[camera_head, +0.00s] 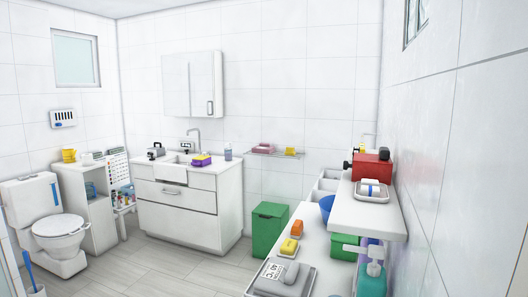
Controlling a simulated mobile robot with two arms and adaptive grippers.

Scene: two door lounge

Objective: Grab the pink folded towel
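A small pink folded item (262,148), which looks like the pink folded towel, lies on a thin wall shelf (276,154) on the far wall. The shelf is to the right of the sink cabinet and above the green bin. Neither of my grippers shows in the head view.
A sink cabinet (190,213) stands left of the green bin (269,228). A white counter (322,244) with trays and a raised shelf (366,212) with a red box (371,169) fill the right foreground. A toilet (60,236) stands far left. Open floor (165,265) lies between.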

